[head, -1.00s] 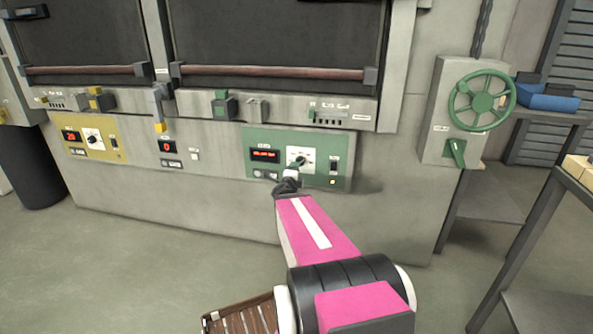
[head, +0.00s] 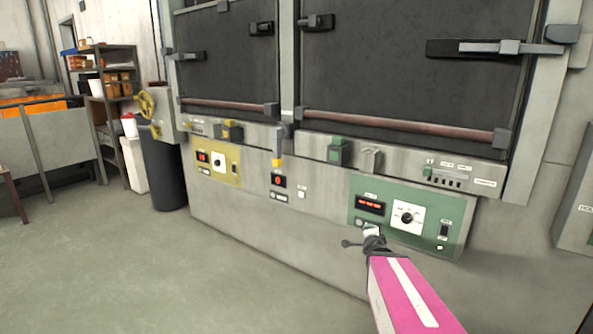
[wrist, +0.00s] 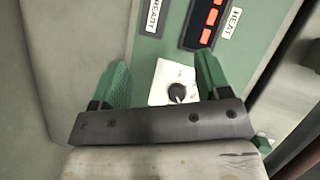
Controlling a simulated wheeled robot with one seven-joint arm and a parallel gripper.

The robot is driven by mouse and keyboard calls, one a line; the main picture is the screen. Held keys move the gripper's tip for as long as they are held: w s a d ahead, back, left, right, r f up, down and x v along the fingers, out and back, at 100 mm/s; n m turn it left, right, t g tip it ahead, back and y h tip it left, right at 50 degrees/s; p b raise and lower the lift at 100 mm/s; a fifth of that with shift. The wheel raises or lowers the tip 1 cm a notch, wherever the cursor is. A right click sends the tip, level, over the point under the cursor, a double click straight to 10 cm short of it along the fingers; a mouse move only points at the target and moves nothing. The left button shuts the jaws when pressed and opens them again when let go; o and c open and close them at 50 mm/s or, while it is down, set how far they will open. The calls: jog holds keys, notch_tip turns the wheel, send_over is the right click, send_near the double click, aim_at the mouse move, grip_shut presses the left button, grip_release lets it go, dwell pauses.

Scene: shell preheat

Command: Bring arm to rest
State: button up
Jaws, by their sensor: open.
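My gripper (head: 362,241) is at the lower left of the green control panel (head: 450,208) in the head view, at the end of my pink arm. In the wrist view my gripper's two green fingers (wrist: 160,75) stand apart with nothing held between them. The black knob (wrist: 178,93) on its white plate shows beyond the gap, clear of the fingers. The knob also shows in the head view (head: 407,217), uncovered. A red-lit display (head: 370,205) sits left of the knob.
A yellow panel (head: 219,162) is at the left of the furnace front. Two dark furnace doors (head: 400,70) with bar handles are above. A dark bin (head: 163,170) and a shelf rack (head: 105,90) stand further left. The floor (head: 230,270) in front is clear.

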jog(key=s+a+f+n+g+y, duration=0.5)
jog(key=s+a+f+n+g, duration=0.15)
jog(key=a+n, duration=0.35)
jog(key=s+a+f+n+g+h, duration=0.1)
jog(key=s+f+n+g+h, duration=0.1)
jog(key=s+n+g, duration=0.4)
jog(key=s+f+g, duration=0.1)
jog(key=s, duration=0.3)
jog(key=shift+f+n+g, duration=0.3)
jog(key=shift+g, duration=0.05)
jog(key=shift+a, duration=0.1)
